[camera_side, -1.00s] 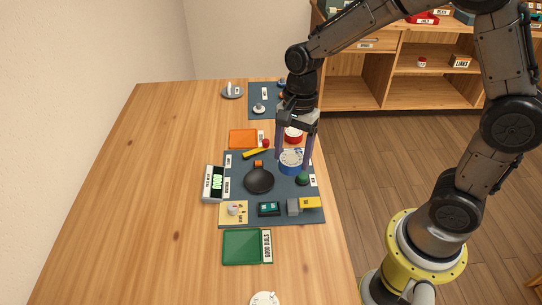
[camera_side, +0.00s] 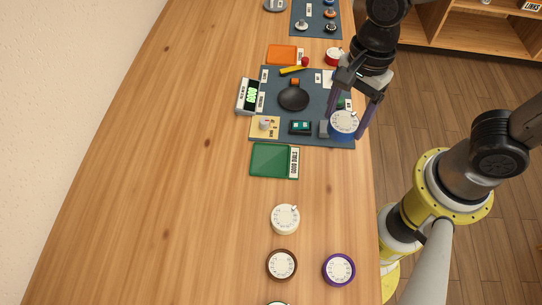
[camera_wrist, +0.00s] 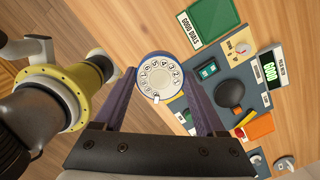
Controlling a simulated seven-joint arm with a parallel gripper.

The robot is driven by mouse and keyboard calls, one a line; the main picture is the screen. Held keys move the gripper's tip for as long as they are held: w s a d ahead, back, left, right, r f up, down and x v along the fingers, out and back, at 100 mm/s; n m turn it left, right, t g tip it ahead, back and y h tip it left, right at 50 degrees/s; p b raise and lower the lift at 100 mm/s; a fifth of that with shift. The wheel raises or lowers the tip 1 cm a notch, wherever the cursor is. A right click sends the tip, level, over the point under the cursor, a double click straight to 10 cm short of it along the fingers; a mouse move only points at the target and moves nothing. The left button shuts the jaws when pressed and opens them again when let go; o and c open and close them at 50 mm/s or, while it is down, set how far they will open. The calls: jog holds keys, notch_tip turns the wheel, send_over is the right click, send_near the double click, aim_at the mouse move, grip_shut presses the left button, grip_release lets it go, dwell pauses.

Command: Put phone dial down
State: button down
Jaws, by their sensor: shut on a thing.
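My gripper (camera_side: 352,112) is shut on the blue dial (camera_side: 344,123), which has a white numbered face and a blue rim. In the wrist view the dial (camera_wrist: 159,77) sits face up between the fingertips. A green tray (camera_side: 254,160) labelled GOOD DIALS lies near the mat and looks empty.
The dark mat (camera_side: 277,105) carries a black round pad (camera_side: 293,96), a green device (camera_side: 300,128) and a yellow tool (camera_side: 293,70). An orange tray (camera_side: 282,54) is beyond. Cream (camera_side: 285,219), brown (camera_side: 281,264) and purple (camera_side: 338,269) dials stand nearer. The left table is clear.

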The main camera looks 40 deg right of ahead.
jog(key=shift+s+a+r+n, duration=0.15)
jog(key=shift+s+a+n, duration=0.35)
jog(key=shift+s+a, duration=0.3)
jog(key=shift+w+a, duration=0.2)
jog(key=shift+a, duration=0.15)
jog(key=w+a+f, duration=0.4)
jog(key=w+a, duration=0.1)
jog(key=w, duration=0.2)
send_over(269, 161)
jog(key=d, duration=0.1)
jog(key=f, duration=0.5)
jog(key=shift+s, duration=0.4)
jog(key=shift+w+a+f, duration=0.25)
jog(key=shift+w+f, duration=0.2)
jog(key=shift+f, duration=1.55)
jog(key=shift+f, duration=0.15)
grip_release()
